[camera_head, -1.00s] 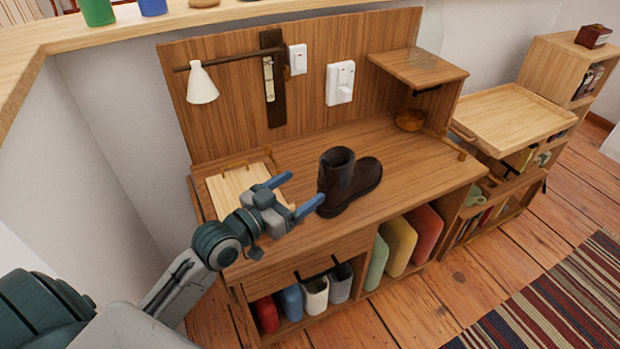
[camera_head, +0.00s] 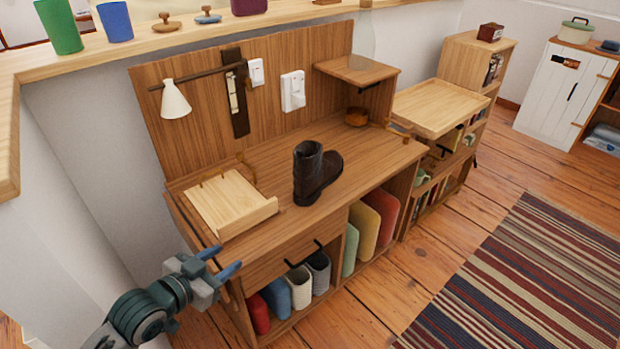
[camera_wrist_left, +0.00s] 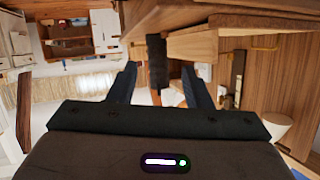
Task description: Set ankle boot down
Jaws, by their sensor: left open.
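The dark brown ankle boot (camera_head: 312,176) stands upright on the wooden bench top (camera_head: 268,160), its toe pointing right. Nothing is touching it from my side. My left gripper (camera_head: 222,262) is open and empty, in front of the bench's left front corner, well to the left of the boot and apart from it. In the left wrist view the two fingers (camera_wrist_left: 160,88) are spread. A dark upright shape shows between and beyond them, and I cannot tell what it is. My right gripper is not in view.
A pale wooden tray (camera_head: 228,205) lies on the bench's left part. A white lamp (camera_head: 175,100) hangs above it. Bins fill the shelves below. A striped rug (camera_head: 540,280) covers the floor at right.

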